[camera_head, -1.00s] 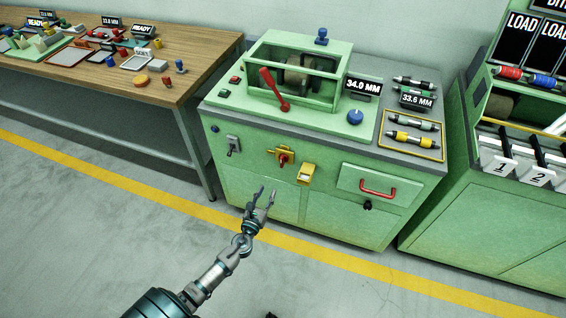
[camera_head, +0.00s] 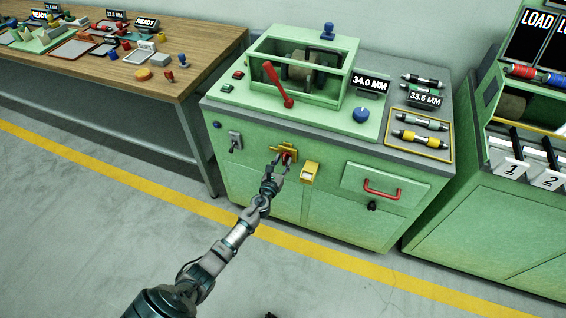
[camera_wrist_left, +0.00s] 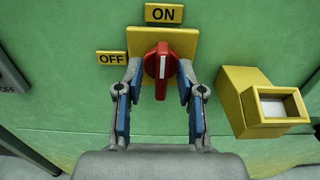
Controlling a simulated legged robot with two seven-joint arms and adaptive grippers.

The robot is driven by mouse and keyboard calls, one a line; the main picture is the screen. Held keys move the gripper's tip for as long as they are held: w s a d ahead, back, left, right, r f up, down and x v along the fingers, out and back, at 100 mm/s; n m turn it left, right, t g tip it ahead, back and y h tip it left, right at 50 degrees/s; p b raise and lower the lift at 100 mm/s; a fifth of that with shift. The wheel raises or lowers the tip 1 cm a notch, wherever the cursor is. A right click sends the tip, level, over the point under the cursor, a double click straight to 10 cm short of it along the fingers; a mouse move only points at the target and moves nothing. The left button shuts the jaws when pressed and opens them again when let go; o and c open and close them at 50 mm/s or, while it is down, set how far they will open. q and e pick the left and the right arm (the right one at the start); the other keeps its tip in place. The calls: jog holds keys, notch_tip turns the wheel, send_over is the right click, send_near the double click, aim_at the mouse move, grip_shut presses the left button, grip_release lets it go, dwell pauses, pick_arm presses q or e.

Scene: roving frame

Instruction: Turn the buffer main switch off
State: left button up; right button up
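The main switch is a red rotary handle (camera_wrist_left: 161,68) on a yellow plate (camera_wrist_left: 188,40) on the front of the green buffer cabinet (camera_head: 250,190). Its white mark stands upright, toward the ON label (camera_wrist_left: 164,13) above; the OFF label (camera_wrist_left: 111,57) is at the left. In the head view the yellow plate (camera_head: 278,148) is partly hidden by my gripper. My left gripper (camera_head: 282,165) is at the switch. In the left wrist view its blue-padded fingers (camera_wrist_left: 158,84) are open, one on each side of the red handle, with gaps visible. My right gripper is not in view.
A yellow box (camera_wrist_left: 258,100) with a pale window sticks out just right of the switch. A grey toggle switch (camera_head: 235,141) is to the left. A drawer with a red handle (camera_head: 381,188) is farther right. The floor in front is clear.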

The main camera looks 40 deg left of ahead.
pick_arm(q)
jog(key=shift+d, duration=0.1)
grip_shut()
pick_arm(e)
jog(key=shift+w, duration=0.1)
pick_arm(q)
jog(key=n, duration=0.6)
jog(key=n+b, duration=0.1)
jog(key=n, duration=1.1)
jog(key=shift+s+a+f+b, duration=0.15)
jog(key=shift+a+f+b, duration=0.15)
jog(key=shift+a+f, duration=0.1)
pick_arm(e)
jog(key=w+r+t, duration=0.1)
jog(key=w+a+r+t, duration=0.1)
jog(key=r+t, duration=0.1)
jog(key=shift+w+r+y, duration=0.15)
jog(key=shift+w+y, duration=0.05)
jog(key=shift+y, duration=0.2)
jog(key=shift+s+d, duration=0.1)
pick_arm(q)
jog(key=shift+f, duration=0.1)
